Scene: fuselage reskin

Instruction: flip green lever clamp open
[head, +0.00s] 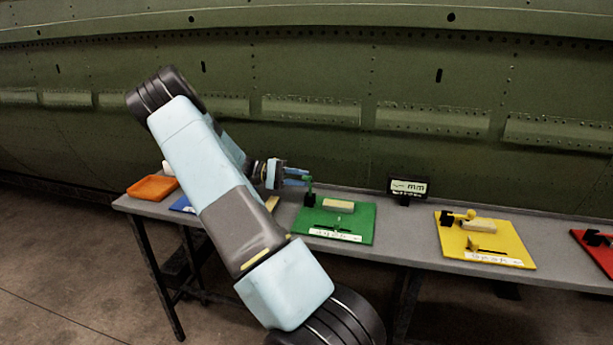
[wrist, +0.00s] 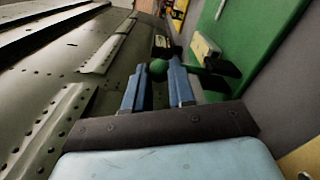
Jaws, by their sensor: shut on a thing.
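The green lever clamp (head: 308,190) stands at the left edge of the green board (head: 361,225). Its lever has a round green knob, and the lever (wrist: 158,70) shows between the fingers in the wrist view. My gripper (head: 305,178) reaches it from the left. In the wrist view, my gripper's two blue fingers (wrist: 160,82) are shut on the lever at the knob. The clamp's dark base (wrist: 218,67) is to the right of the fingers. A pale block (head: 338,204) lies on the green board; it also shows in the wrist view (wrist: 204,48).
A yellow board (head: 510,250) and a red board (head: 602,256) lie further right on the grey table (head: 408,235). A small mm display (head: 408,187) stands behind. An orange tray (head: 152,188) is at the left end. The green fuselage wall (head: 330,110) rises behind the table.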

